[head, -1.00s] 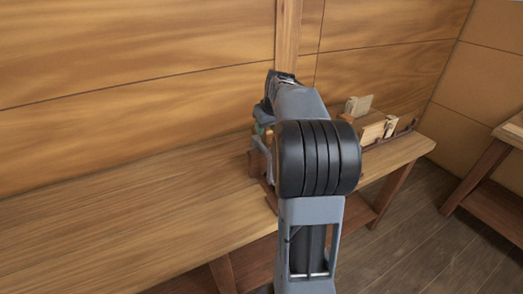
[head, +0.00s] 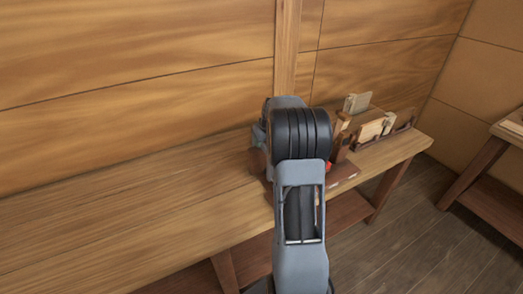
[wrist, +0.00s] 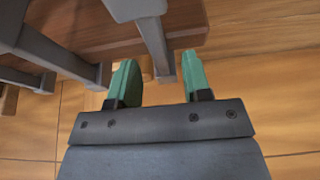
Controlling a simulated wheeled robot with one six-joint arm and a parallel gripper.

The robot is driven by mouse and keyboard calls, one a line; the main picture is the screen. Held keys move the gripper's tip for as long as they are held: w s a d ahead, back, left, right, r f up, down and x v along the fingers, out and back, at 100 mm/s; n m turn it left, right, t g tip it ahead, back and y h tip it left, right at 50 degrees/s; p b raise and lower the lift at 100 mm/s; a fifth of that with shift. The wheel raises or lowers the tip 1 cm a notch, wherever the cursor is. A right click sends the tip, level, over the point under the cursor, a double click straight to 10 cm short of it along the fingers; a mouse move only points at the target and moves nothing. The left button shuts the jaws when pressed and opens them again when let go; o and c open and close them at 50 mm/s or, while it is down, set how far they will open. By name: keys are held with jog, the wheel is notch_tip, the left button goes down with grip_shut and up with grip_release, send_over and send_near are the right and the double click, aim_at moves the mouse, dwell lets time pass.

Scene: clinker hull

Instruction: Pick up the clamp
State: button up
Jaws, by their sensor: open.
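My gripper (wrist: 159,62) shows in the wrist view with two green fingers, open and apart. A grey metal bar, which looks like part of a clamp (wrist: 153,38), runs down from the top, and its lower end lies between the fingertips in the picture. I cannot tell whether the fingers touch it. More grey bars (wrist: 58,55) of the same kind show at the left. In the head view my arm hides the gripper and the clamp.
A brown wooden board (wrist: 185,28) lies close behind the bar. In the head view, the long bench (head: 120,205) is bare at the left. Wooden holders with pale blocks (head: 372,129) stand at its right end. Another table (head: 508,137) is at far right.

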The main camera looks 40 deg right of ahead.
jog(key=shift+x, duration=1.25)
jog(key=shift+f, duration=0.15)
jog(key=shift+c, duration=0.3)
grip_shut()
